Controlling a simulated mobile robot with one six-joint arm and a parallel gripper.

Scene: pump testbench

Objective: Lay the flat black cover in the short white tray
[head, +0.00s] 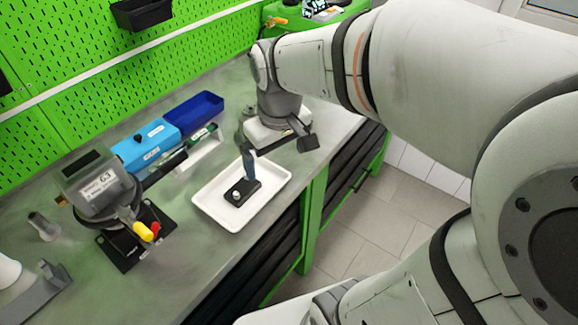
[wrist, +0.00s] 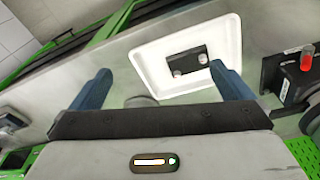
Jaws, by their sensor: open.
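The short white tray (head: 207,203) sits on the grey bench near its front edge. It also shows at the top of the wrist view (wrist: 150,75). The flat black cover (head: 247,194) lies inside on the tray floor, clear of the walls. In the wrist view the cover (wrist: 187,54) has two pale round spots on its near side. My gripper (head: 279,153) is open and empty, above the bench by the tray's right end. Its blue fingers stand apart in the wrist view (wrist: 161,72), and neither touches the cover. One finger hides part of the tray in the head view.
A pump unit (head: 100,190) with yellow and red handles stands left of the tray on a black base. Blue bins (head: 195,110) and a white holder (head: 200,153) are behind the tray. A green pegboard (head: 80,60) closes the back. The bench drops off in front.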

